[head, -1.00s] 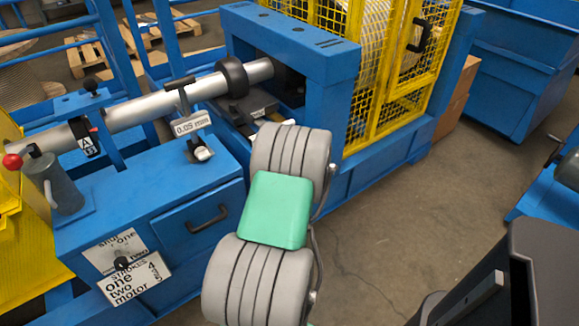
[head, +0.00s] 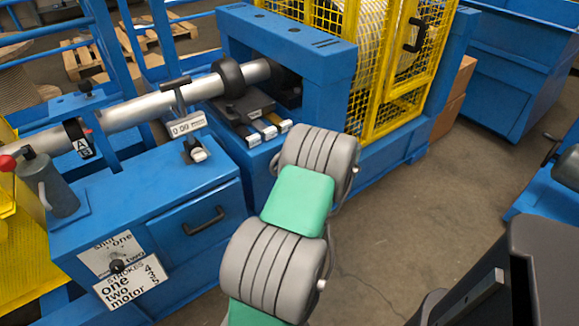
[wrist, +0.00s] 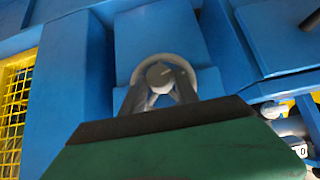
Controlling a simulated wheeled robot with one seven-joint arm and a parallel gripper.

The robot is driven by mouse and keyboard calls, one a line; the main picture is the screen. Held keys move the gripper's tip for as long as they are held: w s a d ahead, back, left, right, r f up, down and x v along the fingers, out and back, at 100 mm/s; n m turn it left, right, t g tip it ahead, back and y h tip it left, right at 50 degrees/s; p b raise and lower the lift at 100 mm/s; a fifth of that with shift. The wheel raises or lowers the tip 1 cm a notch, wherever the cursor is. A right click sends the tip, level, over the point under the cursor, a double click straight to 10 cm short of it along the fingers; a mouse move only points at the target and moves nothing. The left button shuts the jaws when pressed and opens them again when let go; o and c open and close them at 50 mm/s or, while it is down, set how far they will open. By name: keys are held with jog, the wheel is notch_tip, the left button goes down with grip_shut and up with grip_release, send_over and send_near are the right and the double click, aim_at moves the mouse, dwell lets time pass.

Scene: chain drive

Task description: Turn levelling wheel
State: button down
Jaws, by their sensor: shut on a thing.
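The levelling wheel (wrist: 161,58), a pale ring with a grey hub, sits against a blue block in the wrist view. My gripper (wrist: 163,92) is in front of it, its two grey fingers closed on the wheel's hub. In the head view my grey and green arm hides both the gripper and the wheel. A small white readout (head: 187,125) hangs by the silver shaft (head: 150,107) and appears to read 0.00 mm.
A blue frame (head: 290,40) with a yellow mesh guard (head: 405,60) stands behind my arm. A blue drawer cabinet (head: 150,210) with a stroke-count sign (head: 130,284) is at left. Open floor (head: 420,210) lies to the right.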

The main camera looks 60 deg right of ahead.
jog(key=c, duration=0.9)
grip_release()
jog(key=v, duration=0.7)
jog(key=shift+s+a+r+p, duration=0.2)
jog(key=shift+s+p, duration=0.05)
jog(key=shift+p, duration=0.2)
